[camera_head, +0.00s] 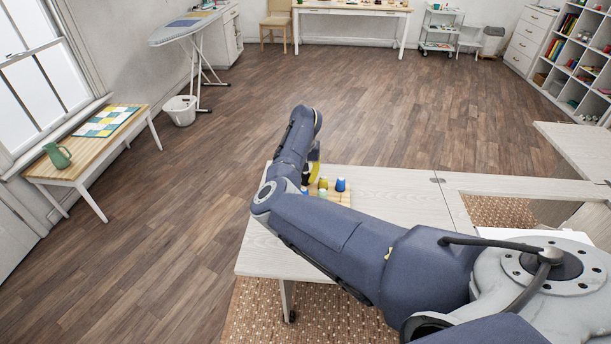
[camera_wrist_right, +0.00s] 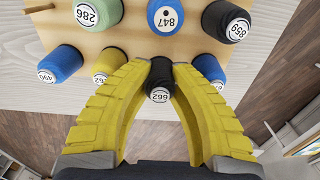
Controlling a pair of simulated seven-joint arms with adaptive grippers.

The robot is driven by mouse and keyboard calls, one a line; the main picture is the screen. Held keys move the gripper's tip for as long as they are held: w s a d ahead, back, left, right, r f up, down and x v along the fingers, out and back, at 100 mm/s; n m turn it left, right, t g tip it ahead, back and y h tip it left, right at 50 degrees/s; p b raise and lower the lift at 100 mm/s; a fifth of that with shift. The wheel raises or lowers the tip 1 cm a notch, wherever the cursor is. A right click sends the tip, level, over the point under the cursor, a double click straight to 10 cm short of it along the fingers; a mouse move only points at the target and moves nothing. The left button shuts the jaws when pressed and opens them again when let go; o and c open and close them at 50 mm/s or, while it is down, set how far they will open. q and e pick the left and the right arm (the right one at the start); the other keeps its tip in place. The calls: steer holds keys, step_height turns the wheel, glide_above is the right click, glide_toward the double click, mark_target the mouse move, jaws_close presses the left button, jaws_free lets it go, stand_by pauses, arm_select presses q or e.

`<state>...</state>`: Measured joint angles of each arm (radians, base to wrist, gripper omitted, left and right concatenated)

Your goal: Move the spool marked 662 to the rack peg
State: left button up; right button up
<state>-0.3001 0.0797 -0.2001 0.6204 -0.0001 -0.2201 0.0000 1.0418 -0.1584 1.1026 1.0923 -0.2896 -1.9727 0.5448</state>
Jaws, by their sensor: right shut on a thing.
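The black spool marked 662 (camera_wrist_right: 160,78) is between the yellow fingertips of my right gripper (camera_wrist_right: 161,72) in the right wrist view, and the gripper is shut on it. The pale wooden rack (camera_wrist_right: 125,42) lies right behind it; I cannot tell whether the spool is still on a peg. A bare wooden peg (camera_wrist_right: 39,8) shows at the rack's upper left. In the head view, my right gripper (camera_head: 313,173) is mostly hidden by my arm, beside the rack (camera_head: 345,198) on the table. My left gripper is not in view.
Close neighbours are a yellow spool (camera_wrist_right: 108,64), a blue spool (camera_wrist_right: 208,67) and another blue spool (camera_wrist_right: 62,64). Spools marked 286 (camera_wrist_right: 98,12), 847 (camera_wrist_right: 166,16) and 859 (camera_wrist_right: 226,20) stand in the other row. The white table (camera_head: 400,205) is clear right of the rack.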

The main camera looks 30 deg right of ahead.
steer(key=o, duration=0.9)
step_height(320, 180, up, 12)
steer(key=shift+f, duration=0.1)
stand_by(0.4)
